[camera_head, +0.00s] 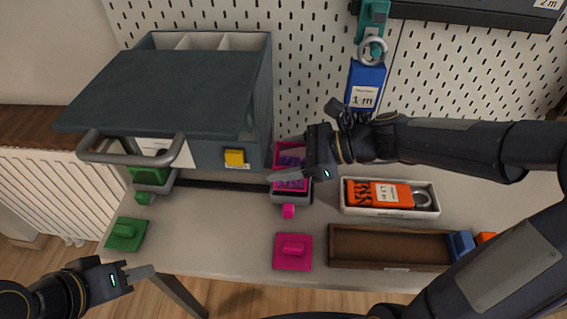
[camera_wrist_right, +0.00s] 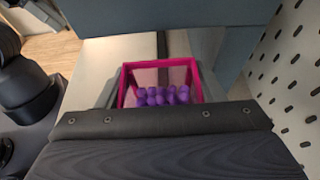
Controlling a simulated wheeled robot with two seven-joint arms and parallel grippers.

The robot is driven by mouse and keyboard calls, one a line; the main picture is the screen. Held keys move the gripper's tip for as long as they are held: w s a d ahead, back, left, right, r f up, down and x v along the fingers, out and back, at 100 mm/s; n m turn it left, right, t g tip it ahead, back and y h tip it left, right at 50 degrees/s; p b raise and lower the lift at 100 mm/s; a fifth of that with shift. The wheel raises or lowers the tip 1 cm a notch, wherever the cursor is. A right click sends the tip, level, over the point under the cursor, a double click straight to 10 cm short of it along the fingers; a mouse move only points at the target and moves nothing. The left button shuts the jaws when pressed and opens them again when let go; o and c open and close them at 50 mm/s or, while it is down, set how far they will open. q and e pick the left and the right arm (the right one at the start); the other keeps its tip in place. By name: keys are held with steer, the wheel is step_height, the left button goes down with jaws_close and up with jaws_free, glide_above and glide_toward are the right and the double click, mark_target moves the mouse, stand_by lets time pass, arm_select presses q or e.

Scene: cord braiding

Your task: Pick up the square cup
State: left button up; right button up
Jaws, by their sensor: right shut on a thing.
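The square cup (camera_head: 290,146) is magenta and open-topped, with purple balls inside. It stands right of the cabinet, at a grey holder with a magenta knob; I cannot tell if it is clear of the holder. The right wrist view shows the cup (camera_wrist_right: 160,65) upright between the grey fingers. My right gripper (camera_head: 288,175) is shut on the cup and hides part of it. My left gripper (camera_head: 146,272) is at the lower left, away from the cup; its finger gap is not clear. A magenta square lid (camera_head: 293,252) lies on the table in front.
A dark cabinet (camera_head: 170,90) with a grey handle stands at the left. A green container (camera_head: 150,176) and green lid (camera_head: 125,233) are below it. A white tray with an orange item (camera_head: 378,193) and a brown tray (camera_head: 385,264) lie right. A blue tag (camera_head: 365,86) hangs behind.

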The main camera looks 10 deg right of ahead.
step_height(320, 180, up, 4)
steer(key=shift+r+p, duration=0.1)
steer(key=shift+p, duration=0.55)
steer(key=s+a, duration=0.2)
steer(key=s, duration=0.6)
steer(key=s+a+p, duration=0.1)
steer(key=s+a, duration=0.2)
steer(key=s, duration=0.6)
steer(key=shift+s+f+p, duration=0.2)
steer(key=shift+f+p, duration=0.1)
steer(key=shift+f, duration=0.1)
